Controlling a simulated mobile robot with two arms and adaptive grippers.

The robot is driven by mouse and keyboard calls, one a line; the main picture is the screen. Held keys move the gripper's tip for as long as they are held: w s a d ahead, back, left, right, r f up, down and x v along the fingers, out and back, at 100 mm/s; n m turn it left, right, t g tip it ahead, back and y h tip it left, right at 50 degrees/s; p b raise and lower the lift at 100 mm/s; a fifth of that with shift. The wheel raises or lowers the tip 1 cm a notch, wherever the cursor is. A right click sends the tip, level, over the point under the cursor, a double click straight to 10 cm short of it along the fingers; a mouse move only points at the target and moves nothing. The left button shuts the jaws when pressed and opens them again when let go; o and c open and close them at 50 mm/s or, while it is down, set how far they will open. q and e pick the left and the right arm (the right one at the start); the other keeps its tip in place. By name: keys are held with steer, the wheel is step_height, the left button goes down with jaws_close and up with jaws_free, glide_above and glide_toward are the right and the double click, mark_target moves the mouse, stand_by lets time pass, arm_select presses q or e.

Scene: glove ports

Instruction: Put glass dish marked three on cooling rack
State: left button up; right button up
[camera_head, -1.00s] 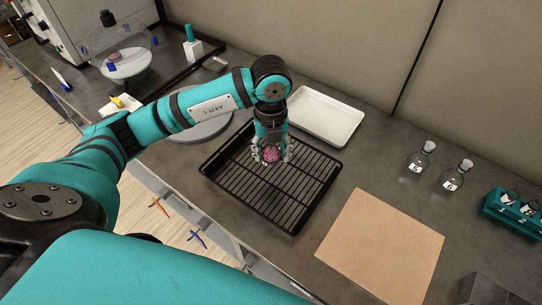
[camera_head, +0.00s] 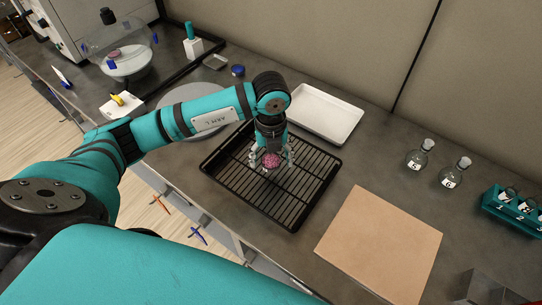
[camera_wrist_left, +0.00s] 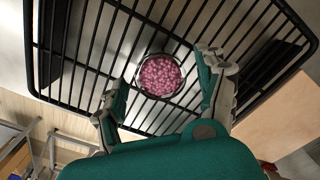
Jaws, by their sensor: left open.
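A small round glass dish holding pink beads (camera_head: 271,160) sits on the black wire cooling rack (camera_head: 305,198). In the left wrist view the dish (camera_wrist_left: 160,77) rests on the bars of the rack (camera_wrist_left: 75,88); no number on it can be read. My left gripper (camera_head: 272,158) is open above the rack. In the left wrist view its two fingers (camera_wrist_left: 162,85) stand apart on either side of the dish, with gaps visible between them and it. My right gripper is not in view.
A white tray (camera_head: 325,114) stands behind the rack, and a tan board (camera_head: 380,245) lies to its right. Two labelled flasks (camera_head: 418,156) and a teal tube rack (camera_head: 510,211) stand further right. A grey round plate (camera_head: 180,105) is partly behind my left arm.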

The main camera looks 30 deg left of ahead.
mark_target(271, 164)
arm_select(q)
steer(key=shift+r, duration=0.25)
step_height(271, 164, up, 12)
steer(key=b, duration=0.1)
steer(key=shift+s+f, duration=0.1)
steer(key=shift+f, duration=0.1)
stand_by(0.5)
